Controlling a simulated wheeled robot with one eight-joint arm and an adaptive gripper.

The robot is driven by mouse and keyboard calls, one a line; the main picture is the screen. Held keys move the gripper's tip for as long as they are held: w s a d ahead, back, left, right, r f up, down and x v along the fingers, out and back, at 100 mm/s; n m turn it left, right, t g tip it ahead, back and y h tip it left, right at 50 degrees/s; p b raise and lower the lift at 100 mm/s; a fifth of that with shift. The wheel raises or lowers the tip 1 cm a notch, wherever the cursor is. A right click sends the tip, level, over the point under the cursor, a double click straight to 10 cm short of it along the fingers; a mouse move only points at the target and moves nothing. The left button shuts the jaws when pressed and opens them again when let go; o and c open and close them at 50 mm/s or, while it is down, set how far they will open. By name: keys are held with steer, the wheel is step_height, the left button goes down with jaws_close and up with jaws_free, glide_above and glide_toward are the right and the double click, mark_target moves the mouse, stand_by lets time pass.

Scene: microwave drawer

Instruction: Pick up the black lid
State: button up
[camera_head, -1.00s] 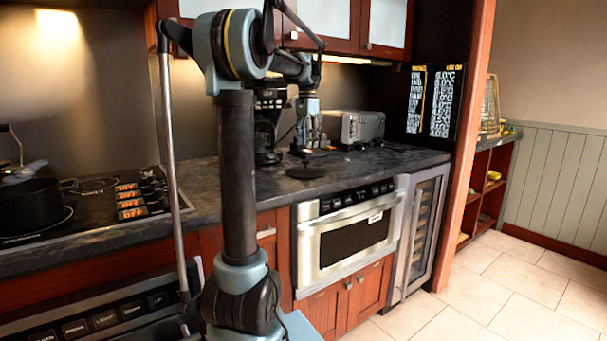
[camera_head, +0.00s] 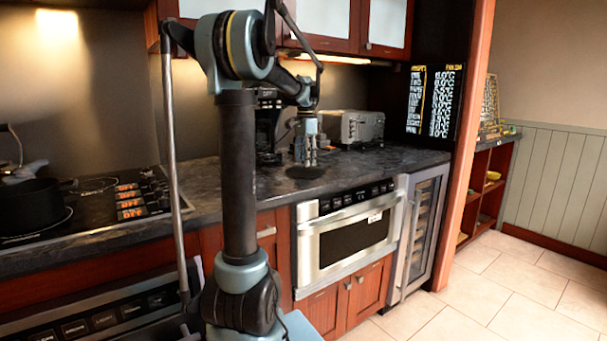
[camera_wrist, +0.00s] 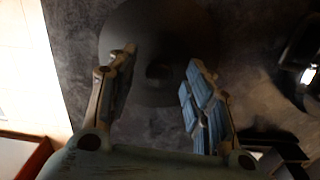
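The black lid (camera_head: 304,173) is a dark round disc lying flat on the dark countertop. In the wrist view the lid (camera_wrist: 155,25) fills the top middle, with a dark knob (camera_wrist: 159,71) near its centre. My gripper (camera_head: 306,162) points down just above the lid. In the wrist view my gripper (camera_wrist: 162,60) is open, with one finger on each side of the knob and visible gaps between. Nothing is held. The exact height of the fingertips over the lid is hard to tell.
A coffee maker (camera_head: 268,125) stands behind and left of the lid. A toaster oven (camera_head: 358,127) stands to the right at the back. A cooktop (camera_head: 95,205) with a black pot (camera_head: 32,206) is at the left. The countertop (camera_head: 400,160) right of the lid is clear.

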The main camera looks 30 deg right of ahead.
jaws_close()
